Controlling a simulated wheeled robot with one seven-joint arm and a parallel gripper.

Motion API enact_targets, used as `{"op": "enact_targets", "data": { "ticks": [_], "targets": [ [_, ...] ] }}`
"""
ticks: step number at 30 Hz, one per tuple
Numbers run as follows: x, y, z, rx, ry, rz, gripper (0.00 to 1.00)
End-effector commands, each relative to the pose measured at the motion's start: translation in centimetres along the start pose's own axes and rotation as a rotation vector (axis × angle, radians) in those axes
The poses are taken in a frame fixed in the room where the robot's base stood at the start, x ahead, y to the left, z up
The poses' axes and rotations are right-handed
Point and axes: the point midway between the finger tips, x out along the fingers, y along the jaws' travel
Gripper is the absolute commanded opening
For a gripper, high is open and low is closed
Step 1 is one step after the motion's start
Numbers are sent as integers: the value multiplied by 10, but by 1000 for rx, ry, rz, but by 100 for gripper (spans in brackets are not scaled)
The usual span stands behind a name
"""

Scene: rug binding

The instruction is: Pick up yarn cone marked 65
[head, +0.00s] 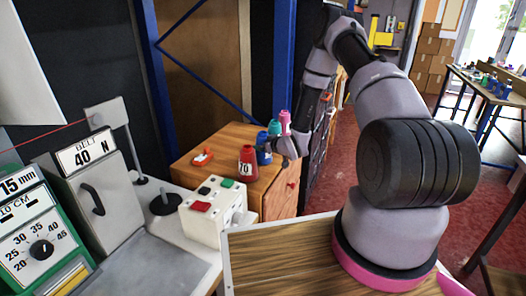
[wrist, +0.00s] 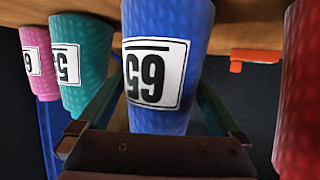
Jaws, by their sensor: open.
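The blue yarn cone (wrist: 165,40) fills the middle of the wrist view, and its label reads as 65, turned over. In the head view the blue cone (head: 263,149) stands on the wooden cabinet, partly hidden by my gripper. My gripper (head: 287,150) is open at the cones. In the wrist view the fingers of my gripper (wrist: 160,95) lie one on each side of the blue cone; I cannot tell whether they touch it.
A red cone (head: 247,163) marked 70 stands in front. A teal cone (head: 274,128) and a pink cone (head: 285,121) stand close behind. An orange-red tool (head: 203,156) lies on the wooden cabinet top (head: 215,143). A white button box (head: 213,203) stands nearer.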

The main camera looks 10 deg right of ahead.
Motion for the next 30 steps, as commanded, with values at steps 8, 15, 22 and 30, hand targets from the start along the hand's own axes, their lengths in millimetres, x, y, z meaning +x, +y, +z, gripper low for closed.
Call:
{"op": "enact_targets", "data": {
  "ticks": [8,15,22,30],
  "targets": [
    [12,0,0,1,0,0,100],
    [12,0,0,1,0,0,43],
    [12,0,-1,0,1,0,0],
    [9,0,-10,0,2,0,0]
  ]
}}
